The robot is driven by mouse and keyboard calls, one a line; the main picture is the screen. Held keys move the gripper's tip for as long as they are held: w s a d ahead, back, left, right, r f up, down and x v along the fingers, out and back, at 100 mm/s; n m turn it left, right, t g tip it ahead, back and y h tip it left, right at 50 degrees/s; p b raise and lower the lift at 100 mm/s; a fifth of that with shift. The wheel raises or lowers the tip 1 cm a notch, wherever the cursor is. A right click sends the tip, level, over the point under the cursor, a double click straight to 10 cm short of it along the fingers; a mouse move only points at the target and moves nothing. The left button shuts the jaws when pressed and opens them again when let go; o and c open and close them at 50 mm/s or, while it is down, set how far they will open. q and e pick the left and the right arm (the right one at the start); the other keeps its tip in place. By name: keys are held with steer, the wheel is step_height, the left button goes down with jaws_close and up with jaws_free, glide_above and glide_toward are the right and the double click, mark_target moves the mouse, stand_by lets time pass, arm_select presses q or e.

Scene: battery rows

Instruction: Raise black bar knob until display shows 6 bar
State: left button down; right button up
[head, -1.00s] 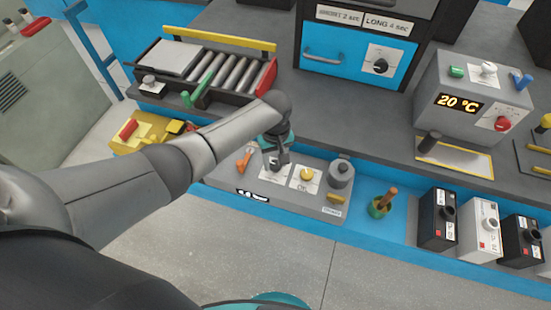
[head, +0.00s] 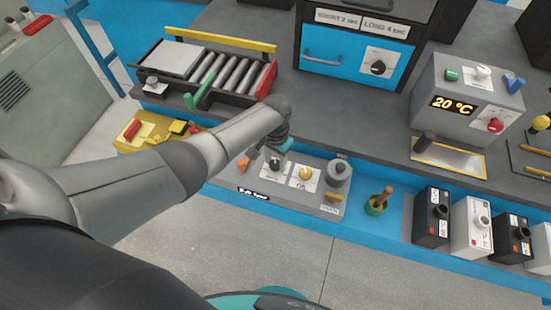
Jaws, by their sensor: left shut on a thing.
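The grey control panel (head: 222,189) sits on the lower front of the bench. My left gripper (head: 272,166) reaches down onto its white dial plate and is shut on the black bar knob, which is mostly hidden by the fingers. The display (head: 253,194) on the panel's front edge is lit with "bar" text, but its digits are too small and blurred to read surely. My right gripper is not in view.
Beside the gripper are an orange lever (head: 243,164), a yellow knob (head: 306,174) and a grey round part (head: 339,173). A green pot (head: 376,206) with a brown handle stands to the right, near black and white boxes (head: 472,228).

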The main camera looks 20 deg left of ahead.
mark_target(276, 164)
arm_select(q)
steer(key=m, duration=0.5)
steer(key=shift+m, duration=0.3)
steer(key=m, duration=0.5)
steer(key=shift+m, duration=0.3)
steer(key=shift+c, duration=1.8)
jaws_free()
steer(key=shift+r, duration=0.1)
steer(key=shift+r+p, duration=0.35)
step_height(276, 164, up, 14)
steer(key=p, duration=0.4)
steer(key=shift+r, duration=0.2)
